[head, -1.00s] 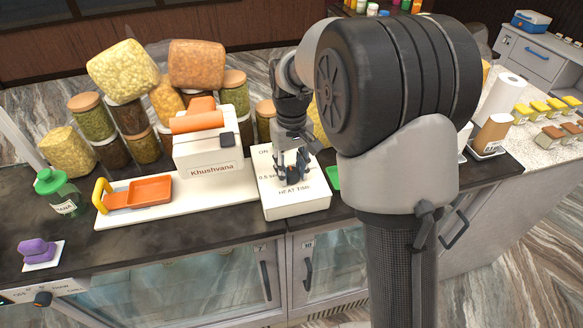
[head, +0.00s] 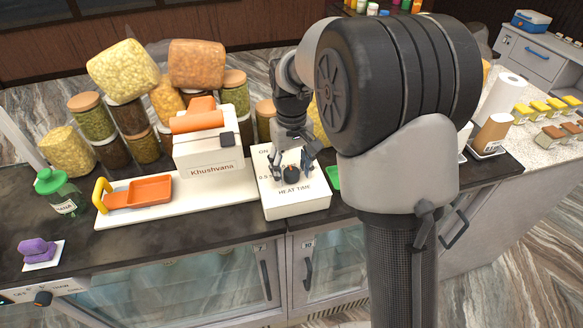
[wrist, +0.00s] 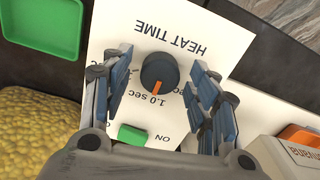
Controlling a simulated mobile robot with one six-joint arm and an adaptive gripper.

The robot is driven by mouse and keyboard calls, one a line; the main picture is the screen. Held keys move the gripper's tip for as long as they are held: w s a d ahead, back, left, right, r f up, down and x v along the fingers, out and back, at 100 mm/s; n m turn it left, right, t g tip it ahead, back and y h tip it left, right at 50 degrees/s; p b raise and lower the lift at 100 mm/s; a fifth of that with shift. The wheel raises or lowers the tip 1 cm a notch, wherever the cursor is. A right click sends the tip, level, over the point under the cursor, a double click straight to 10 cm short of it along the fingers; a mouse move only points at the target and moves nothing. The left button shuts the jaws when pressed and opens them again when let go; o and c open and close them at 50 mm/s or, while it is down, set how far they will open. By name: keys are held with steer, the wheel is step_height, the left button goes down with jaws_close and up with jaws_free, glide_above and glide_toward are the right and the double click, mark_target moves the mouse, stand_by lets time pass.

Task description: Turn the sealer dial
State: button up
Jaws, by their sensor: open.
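The sealer dial (wrist: 159,73) is a round dark knob with an orange pointer, on the white sealer box (head: 297,203) marked HEAT TIME. In the wrist view the pointer aims toward the bottom of the picture, near the "1.0 sec" print. My gripper (head: 292,172) is over the box, pointing down. In the wrist view its two blue-grey fingers stand open, one on each side of the dial, with a gap on both sides. A green switch (wrist: 131,134) marked ON sits beside the dial. In the head view my gripper partly hides the dial.
A white machine marked Khushvana (head: 208,153) stands left of the box on a white board (head: 225,194), with an orange tray (head: 150,190). Filled jars (head: 92,117) and packets stand behind. A green tray (wrist: 42,28) lies beside the box.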

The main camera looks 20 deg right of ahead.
mark_target(292, 171)
steer(key=shift+r, duration=0.1)
step_height(292, 171, up, 12)
stand_by(0.4)
stand_by(0.3)
